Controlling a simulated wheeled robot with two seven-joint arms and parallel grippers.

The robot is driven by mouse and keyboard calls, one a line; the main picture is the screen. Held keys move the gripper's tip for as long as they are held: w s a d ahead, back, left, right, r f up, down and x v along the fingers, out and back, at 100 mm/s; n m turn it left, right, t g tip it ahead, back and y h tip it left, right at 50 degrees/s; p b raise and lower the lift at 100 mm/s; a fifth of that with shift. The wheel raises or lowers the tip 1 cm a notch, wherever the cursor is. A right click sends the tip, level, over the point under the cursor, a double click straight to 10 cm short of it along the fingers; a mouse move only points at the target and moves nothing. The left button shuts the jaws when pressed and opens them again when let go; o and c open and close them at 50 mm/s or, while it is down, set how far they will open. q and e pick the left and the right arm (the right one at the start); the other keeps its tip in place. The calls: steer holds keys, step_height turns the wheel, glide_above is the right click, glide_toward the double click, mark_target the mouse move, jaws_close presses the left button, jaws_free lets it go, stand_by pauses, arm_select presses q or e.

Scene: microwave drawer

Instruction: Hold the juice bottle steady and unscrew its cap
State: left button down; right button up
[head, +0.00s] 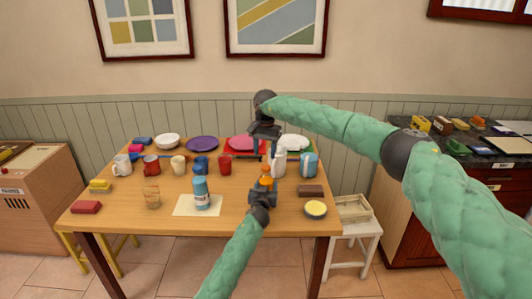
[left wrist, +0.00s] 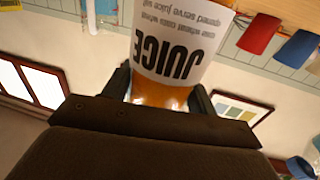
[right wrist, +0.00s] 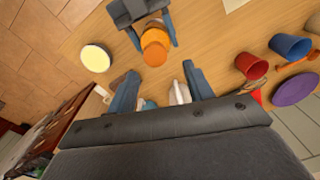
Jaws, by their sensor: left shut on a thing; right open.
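The juice bottle (head: 266,179), with an orange cap (right wrist: 155,52), stands near the front of the wooden table. In the left wrist view its white JUICE label (left wrist: 175,45) appears upside down above the orange lower part. My right gripper (head: 264,147) is above and behind the bottle, pointing down. It is open; in the right wrist view its fingers (right wrist: 160,86) are apart from the cap. The cap sits on the bottle's top.
A blue bottle (head: 201,192) stands on a pale mat (head: 182,208) to the left. A white bottle (head: 278,165) and a blue-white container (head: 309,166) are close on the right. A brown block (head: 311,191) and round yellow-topped tin (head: 316,209) lie nearby. Mugs and plates fill the back.

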mark_target(266, 167)
steer(key=m, duration=0.3)
steer(key=r+m, duration=0.1)
steer(key=m, duration=0.1)
steer(key=shift+r+m, duration=0.15)
steer(key=shift+m, duration=0.25)
steer(key=m, duration=0.7)
steer(key=shift+r, duration=0.25)
steer(key=m, duration=0.7)
steer(key=shift+s+d, duration=0.1)
steer(key=shift+d, duration=0.1)
steer(key=m, duration=0.7)
steer(key=shift+m, duration=0.3)
steer(key=shift+f, duration=4)
steer(key=c, duration=1)
steer(key=shift+d+n, duration=0.1)
steer(key=shift+n, duration=0.3)
steer(key=shift+c, duration=0.2)
steer(key=shift+r, duration=0.45)
